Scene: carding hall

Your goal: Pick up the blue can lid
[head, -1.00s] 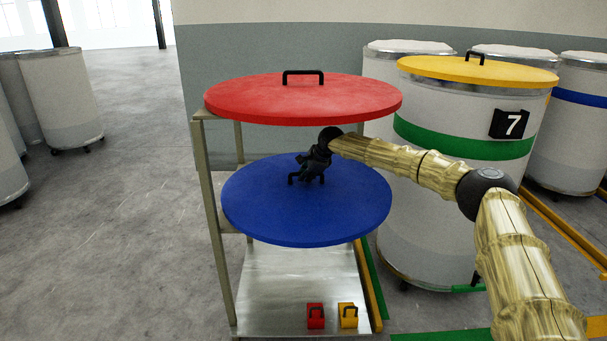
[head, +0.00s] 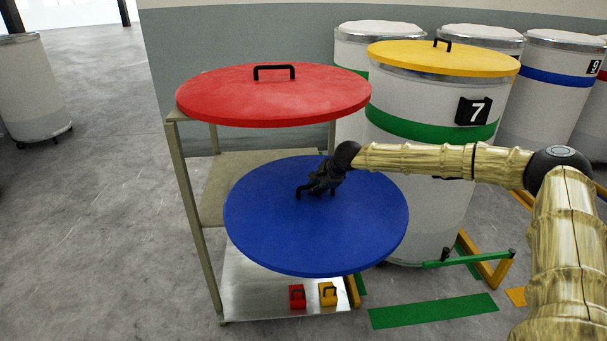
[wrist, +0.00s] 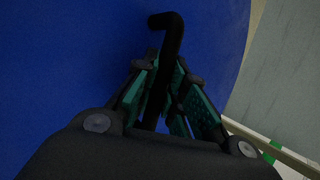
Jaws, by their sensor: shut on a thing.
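The blue can lid (head: 290,235) is a large round disc with a black handle. In the head view it hangs in front of and over the steel rack, below the red lid, overlapping the rack's right side. My gripper (head: 312,189) is shut on the lid's black handle near its middle. In the wrist view the blue lid (wrist: 70,70) fills the left and centre, and the black handle (wrist: 172,40) runs down between the teal-padded fingers of my gripper (wrist: 165,90). The fingers partly hide the handle.
The red lid (head: 270,98) lies on top of the steel rack (head: 190,215), close above. A red block (head: 297,296) and a yellow block (head: 328,294) sit on its bottom shelf. A can with a yellow lid (head: 440,60) and number 7 stands at right.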

